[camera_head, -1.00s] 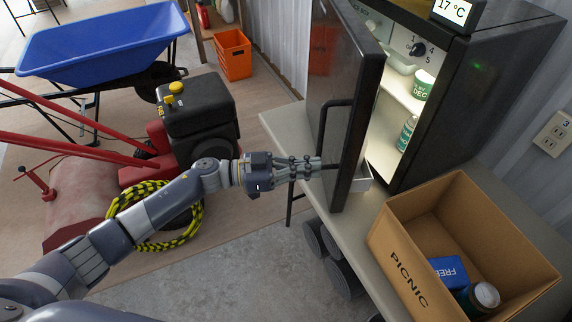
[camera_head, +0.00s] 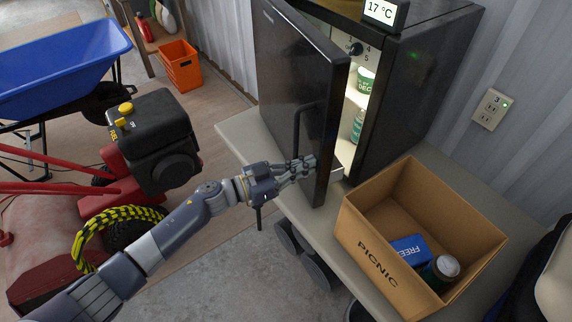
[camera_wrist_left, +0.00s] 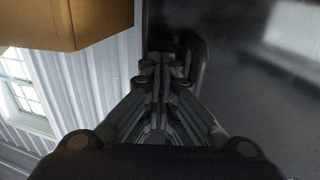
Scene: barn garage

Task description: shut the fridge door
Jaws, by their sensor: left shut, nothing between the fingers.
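The small black fridge (camera_head: 412,95) stands on a pale bench with its lit inside partly showing. Its black door (camera_head: 285,85) is ajar, swung out toward the left. My left gripper (camera_head: 308,166) is shut and empty, at the outer face of the door by its lower free edge and beside the dark handle (camera_head: 297,130). In the left wrist view the shut fingers (camera_wrist_left: 165,65) are close to the dark door (camera_wrist_left: 255,70); I cannot tell if they touch it. My right gripper is not in view.
A cardboard box (camera_head: 365,225) marked PICNIC, holding a blue pack (camera_head: 408,250) and a can, stands on the bench (camera_head: 240,138) in front of the fridge. A red machine, a blue wheelbarrow (camera_head: 60,62) and an orange crate (camera_head: 180,66) are at left.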

